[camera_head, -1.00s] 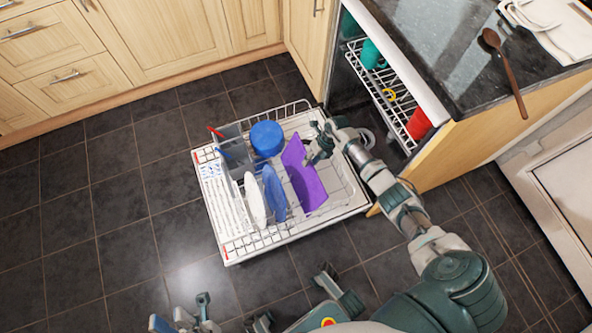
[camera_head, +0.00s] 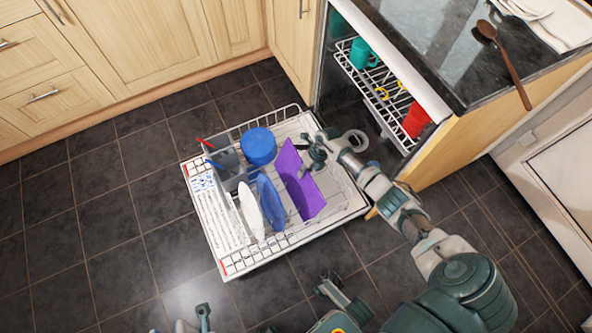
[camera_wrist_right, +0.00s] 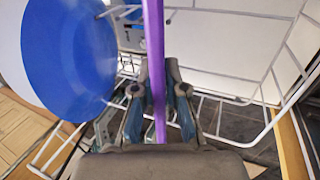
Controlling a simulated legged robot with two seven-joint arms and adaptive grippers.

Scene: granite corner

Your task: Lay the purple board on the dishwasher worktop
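The purple board (camera_head: 300,180) stands on edge in the pulled-out lower rack of the dishwasher, right of a blue plate. My right gripper (camera_head: 311,155) is at its upper right edge. In the right wrist view the board (camera_wrist_right: 153,40) runs between the fingers (camera_wrist_right: 158,85), whose tips sit close against its two faces, so the gripper looks shut on it. The dark granite worktop (camera_head: 440,50) is at the upper right, above the dishwasher. Parts of my own body show at the bottom edge; my left gripper cannot be made out clearly there.
The lower rack (camera_head: 225,235) also holds a white plate (camera_head: 250,208), a blue plate (camera_head: 270,200), a blue bowl (camera_head: 258,146) and a cutlery basket (camera_head: 228,165). The upper rack holds a teal mug (camera_head: 362,53) and a red cup (camera_head: 416,120). A wooden spoon (camera_head: 508,68) and white cloth lie on the worktop's right.

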